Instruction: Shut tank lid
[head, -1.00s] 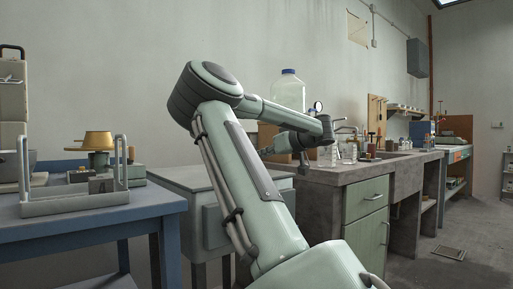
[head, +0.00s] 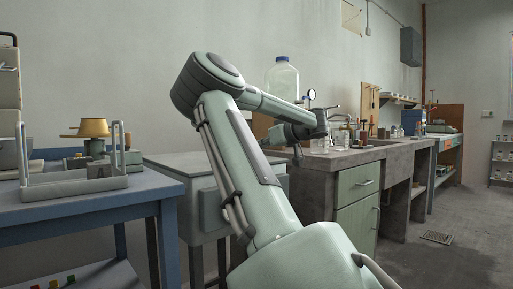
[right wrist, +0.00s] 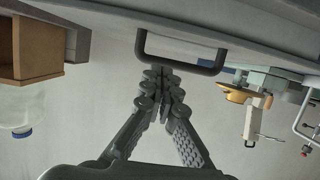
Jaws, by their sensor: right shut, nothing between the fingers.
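The tank (head: 205,203) is a pale grey box between the blue table and the concrete bench, partly hidden by my right arm. Its lid (head: 185,163) looks flat and level on top; I cannot tell whether it is fully seated. In the right wrist view, which appears upside down, the pale lid panel (right wrist: 100,14) spans the top, with a dark U-shaped handle (right wrist: 182,63) at its edge. My right gripper (right wrist: 160,78) is shut and empty, its fingertips at the handle's opening. Contact is unclear. My left gripper is not in view.
The blue table (head: 150,199) at left holds a grey frame (head: 72,187) and a yellow pan (head: 94,127). The concrete bench (head: 330,163) at right carries glassware and a large clear bottle (head: 282,80). Open floor lies at the lower right.

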